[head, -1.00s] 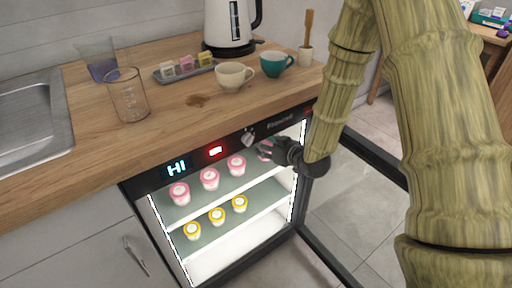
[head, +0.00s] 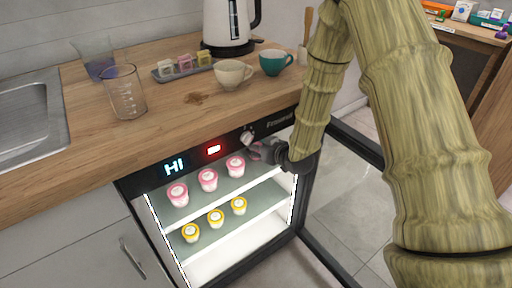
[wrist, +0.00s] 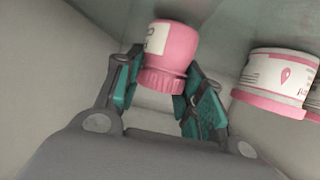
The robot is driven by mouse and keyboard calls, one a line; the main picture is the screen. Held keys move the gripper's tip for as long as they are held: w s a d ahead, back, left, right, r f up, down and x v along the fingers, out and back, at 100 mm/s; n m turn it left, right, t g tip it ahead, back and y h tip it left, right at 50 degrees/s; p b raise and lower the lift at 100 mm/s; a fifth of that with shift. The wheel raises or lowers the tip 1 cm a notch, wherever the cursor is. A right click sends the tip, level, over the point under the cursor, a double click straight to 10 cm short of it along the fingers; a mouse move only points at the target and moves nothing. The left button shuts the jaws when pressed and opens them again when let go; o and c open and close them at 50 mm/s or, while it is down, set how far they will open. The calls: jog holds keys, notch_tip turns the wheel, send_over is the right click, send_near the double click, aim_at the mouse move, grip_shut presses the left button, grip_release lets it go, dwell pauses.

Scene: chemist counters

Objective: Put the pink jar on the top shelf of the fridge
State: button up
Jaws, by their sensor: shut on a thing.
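The pink jar (wrist: 172,47) is between the two green-padded fingers of my gripper (wrist: 156,88) in the wrist view, tilted, with its ribbed pink end toward the palm. In the head view my gripper (head: 262,151) is at the upper right of the fridge opening, just under the control panel, and the held jar shows only as a bit of pink. The open fridge (head: 222,232) is lit inside. Its top shelf (head: 214,199) bears a row of three pink-lidded jars (head: 208,180), left of my gripper. I cannot tell whether the held jar touches the shelf.
Another pink-and-white jar (wrist: 277,77) is close on the right in the wrist view. Yellow-lidded jars (head: 215,217) stand on the lower shelf. The open fridge door (head: 330,262) is at the right. The wooden counter (head: 165,135) above holds cups, a beaker and a kettle.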

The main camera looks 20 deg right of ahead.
jog(key=shift+f, duration=0.15)
jog(key=o, duration=1.1)
jog(key=shift+s+r, duration=0.15)
jog(key=shift+r, duration=0.05)
jog(key=p+v, duration=0.2)
jog(key=v, duration=0.9)
jog(key=shift+s+d, duration=0.2)
jog(key=shift+s, duration=0.1)
jog(key=shift+r, duration=0.2)
